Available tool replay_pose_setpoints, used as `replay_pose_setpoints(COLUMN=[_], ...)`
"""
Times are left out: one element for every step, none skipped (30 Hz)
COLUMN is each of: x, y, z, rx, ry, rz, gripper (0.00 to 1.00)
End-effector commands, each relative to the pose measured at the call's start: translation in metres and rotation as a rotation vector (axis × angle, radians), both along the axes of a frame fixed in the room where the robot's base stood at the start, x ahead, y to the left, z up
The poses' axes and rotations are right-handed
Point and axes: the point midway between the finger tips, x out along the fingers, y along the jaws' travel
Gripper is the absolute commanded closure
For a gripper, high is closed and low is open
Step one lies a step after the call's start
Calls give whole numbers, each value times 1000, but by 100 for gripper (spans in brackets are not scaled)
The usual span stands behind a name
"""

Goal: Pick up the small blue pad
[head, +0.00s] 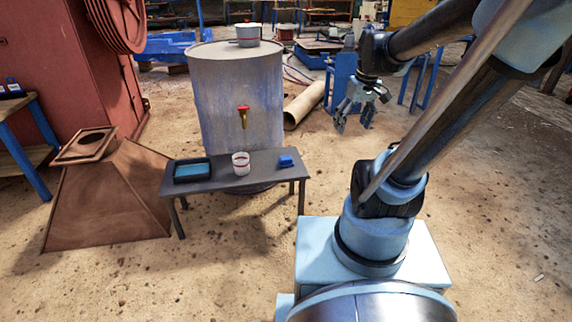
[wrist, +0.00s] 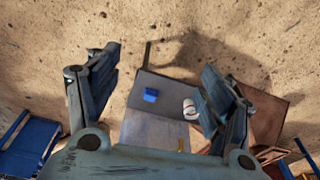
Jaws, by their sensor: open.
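The small blue pad (head: 286,161) lies on the right part of a low dark table (head: 222,177) in the head view. In the wrist view the blue pad (wrist: 151,95) shows between my gripper's open fingers, well beyond them. My gripper (head: 354,118) is open and empty, raised to the right of the table and apart from the pad. In the wrist view its two fingers (wrist: 160,90) stand wide apart at left and right. The right finger covers part of the table there.
On the table, a white cup (head: 240,163) with red bands stands in the middle and a dark tray (head: 192,170) with a blue inside at the left. A large drum (head: 236,95) with a red-handled tap stands behind. A rusty hopper (head: 106,190) is at left. The ground in front is clear.

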Motion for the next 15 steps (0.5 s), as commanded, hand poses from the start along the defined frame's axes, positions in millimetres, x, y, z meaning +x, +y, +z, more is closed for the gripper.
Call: replay_pose_setpoints(x=[14, 21, 31, 38, 46, 56, 63, 71, 81, 89, 96, 106, 114, 122, 132], y=[3, 5, 8, 11, 13, 16, 18, 20, 23, 26, 28, 32, 34, 36, 40], z=[4, 5, 7, 8, 10, 10, 11, 11, 12, 12, 11, 11, 10, 9, 7], rx=[2, 4, 8, 10, 12, 14, 16, 18, 22, 24, 27, 30, 32, 35, 38], ry=[2, 4, 4, 6, 6, 6, 7, 7, 8, 8, 9, 9, 9, 8, 8], rz=[32, 54, 82, 103, 124, 153, 174, 195, 224, 245, 266, 295, 317, 337, 366], gripper=[27, 27, 27, 27, 27, 27, 27, 27, 27, 27, 27, 27, 27, 27, 27])
